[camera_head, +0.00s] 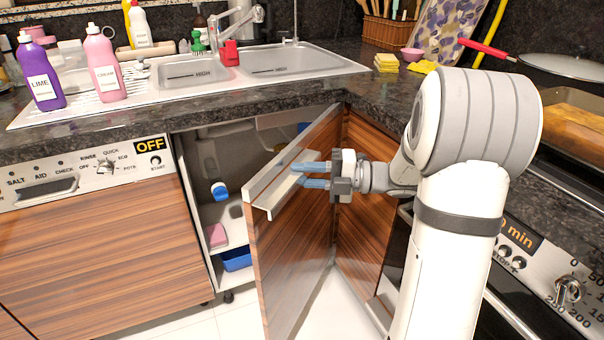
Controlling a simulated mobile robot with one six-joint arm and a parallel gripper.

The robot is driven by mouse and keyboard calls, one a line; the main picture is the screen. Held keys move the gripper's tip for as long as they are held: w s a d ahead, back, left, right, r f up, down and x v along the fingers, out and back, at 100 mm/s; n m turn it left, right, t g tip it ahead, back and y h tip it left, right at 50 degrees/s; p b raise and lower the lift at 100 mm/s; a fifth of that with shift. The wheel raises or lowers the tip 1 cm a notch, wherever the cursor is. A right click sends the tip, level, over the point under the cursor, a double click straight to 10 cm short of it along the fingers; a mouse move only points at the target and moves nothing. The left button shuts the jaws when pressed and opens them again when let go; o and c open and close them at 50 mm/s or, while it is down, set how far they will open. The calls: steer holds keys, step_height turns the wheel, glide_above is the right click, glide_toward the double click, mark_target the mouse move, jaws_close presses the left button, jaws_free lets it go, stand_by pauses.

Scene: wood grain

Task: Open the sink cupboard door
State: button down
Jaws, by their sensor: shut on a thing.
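The sink cupboard door (290,245) is a wood-grain panel with a metal strip handle (270,198) along its top edge. It stands open, swung outward from the cupboard (205,205) under the sink. My gripper (308,175) is at the upper part of the door, its blue fingers pointing left at the handle strip. The fingers are shut on the handle. The exact contact is small and partly hidden.
Inside the cupboard are a blue basin (236,259), a pink item (217,236) and a blue-capped item (219,191). A dishwasher (90,240) stands left, and an oven (540,265) right. The counter above holds bottles and the sink (280,60).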

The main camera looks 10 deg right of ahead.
steer(key=shift+w, duration=0.15)
steer(key=c, duration=1.7)
jaws_free()
steer(key=shift+o, duration=1)
steer(key=shift+w+f, duration=0.1)
steer(key=shift+o, duration=1.3)
steer(key=shift+a, duration=0.1)
